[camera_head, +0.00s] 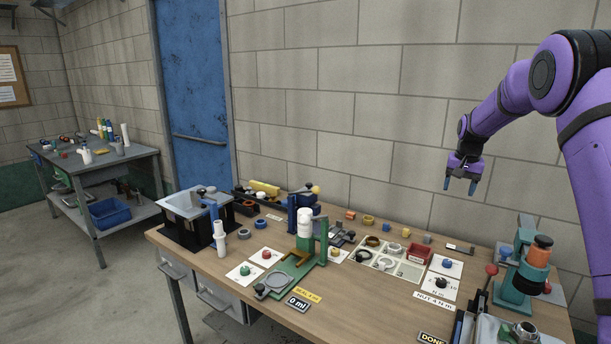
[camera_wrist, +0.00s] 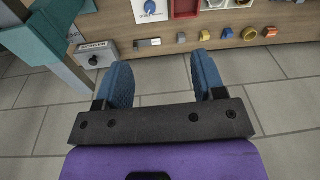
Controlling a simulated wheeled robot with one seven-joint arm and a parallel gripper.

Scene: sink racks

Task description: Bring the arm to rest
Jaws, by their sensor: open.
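My purple arm reaches in from the right in the head view. My gripper (camera_head: 461,186) hangs high above the back right part of the workbench, in front of the block wall, with its fingers pointing down. In the wrist view my gripper (camera_wrist: 163,80) shows two blue fingertips spread well apart with nothing between them. It is open, empty and clear of the bench and everything on it.
A second table (camera_head: 85,165) stands far left.

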